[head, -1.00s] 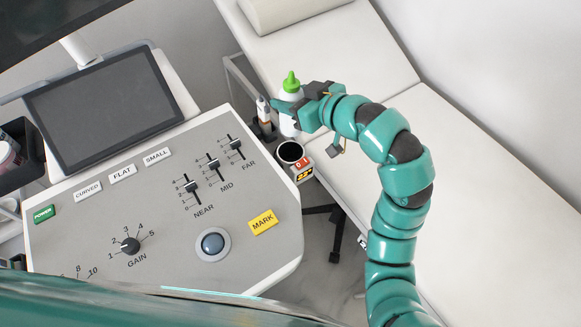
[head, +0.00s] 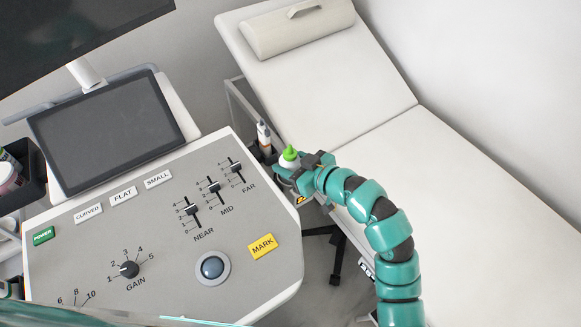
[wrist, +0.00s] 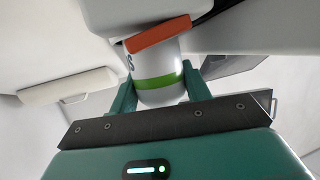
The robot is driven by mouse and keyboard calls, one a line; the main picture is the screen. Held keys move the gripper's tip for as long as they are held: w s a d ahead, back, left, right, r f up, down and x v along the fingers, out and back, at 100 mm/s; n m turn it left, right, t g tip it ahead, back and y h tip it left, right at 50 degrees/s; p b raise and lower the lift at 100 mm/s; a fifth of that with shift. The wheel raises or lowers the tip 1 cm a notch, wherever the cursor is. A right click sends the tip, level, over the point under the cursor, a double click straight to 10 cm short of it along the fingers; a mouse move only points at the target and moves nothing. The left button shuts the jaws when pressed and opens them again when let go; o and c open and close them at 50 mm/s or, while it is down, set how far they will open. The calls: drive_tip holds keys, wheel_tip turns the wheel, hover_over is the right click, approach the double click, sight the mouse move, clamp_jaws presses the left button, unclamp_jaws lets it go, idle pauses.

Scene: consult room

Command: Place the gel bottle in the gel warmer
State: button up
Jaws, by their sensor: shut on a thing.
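The gel bottle (head: 289,162), white with a green nozzle cap, is upright in my gripper (head: 296,172) beside the console's right edge. In the wrist view, the bottle (wrist: 158,68) shows a green band between the two green fingers of my gripper (wrist: 159,88), which are shut on it. The gel warmer is mostly hidden behind my gripper in the head view; only a bit of its orange-and-black label (head: 300,199) shows. The bottle lines up with the warmer, its lower part out of sight. I cannot tell how deep it sits in the cup.
The console (head: 150,232) with sliders, knob and trackball fills the left. A white-and-orange probe-like item (head: 263,134) stands just behind my gripper. The exam couch (head: 470,190) lies to the right with a pillow (head: 298,28). A dark bin (head: 18,172) is at the far left.

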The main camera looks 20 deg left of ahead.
drive_tip(key=shift+f, duration=1.2)
drive_tip(key=shift+f, duration=0.1)
drive_tip(key=o, duration=1.3)
drive_tip(key=shift+r, duration=0.2)
drive_tip(key=shift+s+d, duration=0.15)
drive_tip(key=shift+d, duration=0.25)
drive_tip(key=b+v, duration=0.1)
drive_tip(key=v, duration=1)
drive_tip(key=shift+s+r+b, duration=0.1)
drive_tip(key=shift+b, duration=0.25)
